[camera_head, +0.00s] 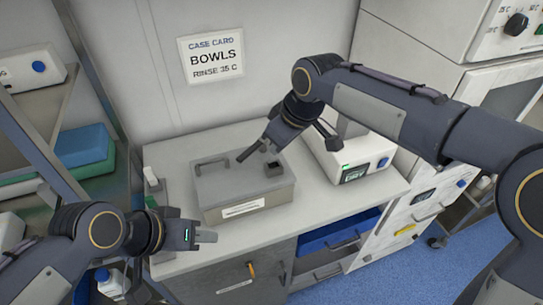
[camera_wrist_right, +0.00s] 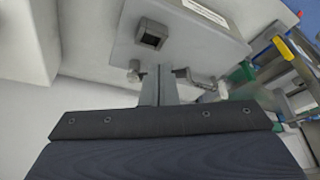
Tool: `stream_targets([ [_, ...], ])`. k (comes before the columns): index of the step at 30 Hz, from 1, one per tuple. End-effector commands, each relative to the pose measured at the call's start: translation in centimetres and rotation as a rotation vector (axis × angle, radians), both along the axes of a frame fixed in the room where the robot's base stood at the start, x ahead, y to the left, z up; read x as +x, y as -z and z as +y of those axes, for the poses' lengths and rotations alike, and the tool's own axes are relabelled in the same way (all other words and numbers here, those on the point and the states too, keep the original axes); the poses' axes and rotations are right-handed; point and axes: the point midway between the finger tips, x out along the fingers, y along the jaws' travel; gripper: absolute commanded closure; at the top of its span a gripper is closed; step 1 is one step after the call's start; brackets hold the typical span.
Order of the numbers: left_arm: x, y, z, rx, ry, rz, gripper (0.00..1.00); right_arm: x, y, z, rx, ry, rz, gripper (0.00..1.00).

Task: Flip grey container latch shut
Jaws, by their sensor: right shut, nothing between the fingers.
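The grey container (camera_head: 250,195) stands on the counter, with a white label on its front. Its lid has a bar handle (camera_head: 212,161) at the left and a small dark square latch block (camera_head: 273,168) at the right. My right gripper (camera_head: 241,158) is shut and empty, above the rear of the lid between handle and block. In the right wrist view, the shut fingers (camera_wrist_right: 158,84) point toward the lid, near the block (camera_wrist_right: 151,36) and partly in front of the handle. I cannot tell whether they touch it. My left gripper (camera_head: 208,237) is in front of the container, apart from it.
A white device (camera_head: 345,160) with a green display stands right of the container. A wall sign (camera_head: 211,54) reads BOWLS. A shelf rack (camera_head: 75,120) stands at the left. The counter's front strip is clear.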

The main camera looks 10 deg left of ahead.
Motion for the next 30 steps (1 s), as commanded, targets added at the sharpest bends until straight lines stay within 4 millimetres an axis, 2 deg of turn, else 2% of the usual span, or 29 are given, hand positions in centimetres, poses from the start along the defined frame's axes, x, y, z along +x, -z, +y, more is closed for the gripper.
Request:
stream_targets([
  [3,0.0,0.2,0.0,0.000,0.000,-0.001,0.64,-0.2,-1.9,-0.7,0.003,0.002,-0.004,1.00],
  [7,0.0,0.3,0.0,0.000,0.000,-0.001,0.64,-0.4,-3.0,-1.1,0.001,0.002,-0.002,1.00],
  [24,0.0,0.3,0.0,0.000,0.000,0.000,0.64,-0.5,-3.4,-1.3,0.001,0.004,-0.002,1.00],
  [26,0.0,0.3,0.0,0.000,0.000,0.000,0.64,-0.5,-3.6,-2.1,0.005,0.019,-0.001,1.00],
  [27,0.0,0.3,0.0,0.000,0.000,0.000,0.64,-0.6,-3.8,-3.0,0.010,0.039,0.000,1.00],
  [29,0.0,0.3,0.0,0.000,0.000,0.000,0.64,-0.9,-4.2,-5.3,0.022,0.090,0.005,1.00],
  [30,0.0,0.3,0.0,0.000,0.000,0.000,0.64,-1.2,-4.5,-7.3,0.035,0.135,0.006,1.00],
])
